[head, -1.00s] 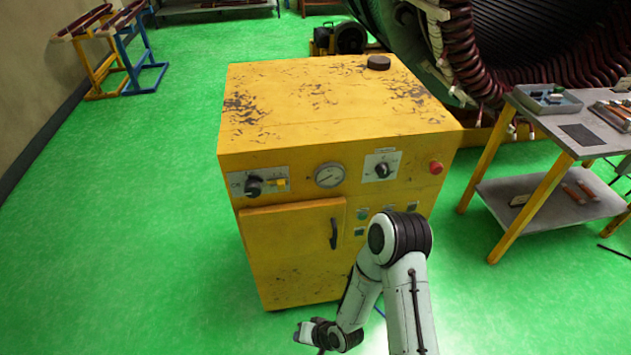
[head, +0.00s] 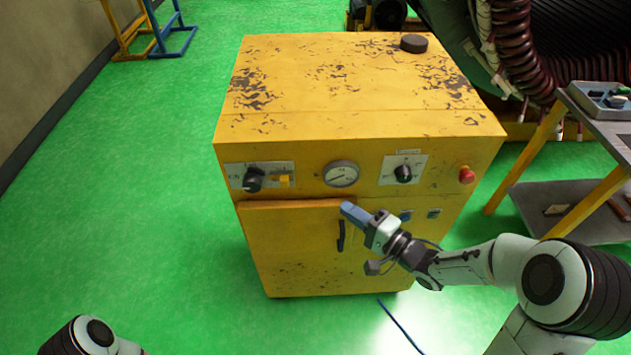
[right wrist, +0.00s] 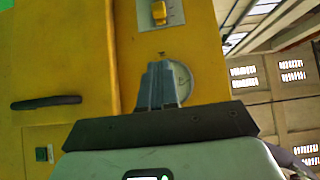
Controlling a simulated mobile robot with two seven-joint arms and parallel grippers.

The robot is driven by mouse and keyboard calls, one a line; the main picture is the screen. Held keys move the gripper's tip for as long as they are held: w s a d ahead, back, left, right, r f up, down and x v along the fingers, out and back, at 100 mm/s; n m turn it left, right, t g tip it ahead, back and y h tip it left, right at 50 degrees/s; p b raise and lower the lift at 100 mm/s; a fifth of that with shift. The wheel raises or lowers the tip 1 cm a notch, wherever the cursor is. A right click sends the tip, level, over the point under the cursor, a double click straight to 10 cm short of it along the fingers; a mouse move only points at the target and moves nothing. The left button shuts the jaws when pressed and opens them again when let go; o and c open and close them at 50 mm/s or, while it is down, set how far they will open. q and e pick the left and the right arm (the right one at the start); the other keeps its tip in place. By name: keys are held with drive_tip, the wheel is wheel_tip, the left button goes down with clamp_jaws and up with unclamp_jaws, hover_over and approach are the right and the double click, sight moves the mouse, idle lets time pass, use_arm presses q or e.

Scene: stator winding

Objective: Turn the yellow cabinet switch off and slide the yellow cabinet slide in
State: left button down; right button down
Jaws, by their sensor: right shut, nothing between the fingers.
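The yellow cabinet (head: 330,125) stands ahead of me. On the left of its front is a plate with a black rotary switch (head: 254,179) and a small yellow slide (head: 284,181) to the right of the knob. The yellow slide also shows at the top of the right wrist view (right wrist: 160,12). A second black rotary switch (head: 403,173) sits right of the gauge. My right gripper (head: 350,212) is shut and empty, in front of the cabinet just below the gauge, its fingers pointing left. My left arm shows at the bottom left, but its gripper is out of view.
A round gauge (head: 341,174) sits between the two switch plates. A red button (head: 467,175) is at the right. The door with its black handle (head: 340,235) is below. A grey workbench (head: 612,125) stands at the right. Green floor (head: 130,190) is free at left.

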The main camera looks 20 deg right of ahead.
drive_tip(key=shift+r, duration=0.25)
drive_tip(key=shift+s, duration=0.1)
drive_tip(key=shift+a, duration=0.1)
approach(289, 181)
drive_tip(key=w, duration=0.4)
drive_tip(key=shift+w+a+r, duration=0.2)
drive_tip(key=shift+w+a, duration=0.15)
drive_tip(key=shift+a, duration=0.45)
drive_tip(key=shift+w+a+p, duration=0.2)
drive_tip(key=shift+a+p, duration=0.1)
drive_tip(key=shift+a, duration=0.3)
drive_tip(key=shift+a, duration=0.15)
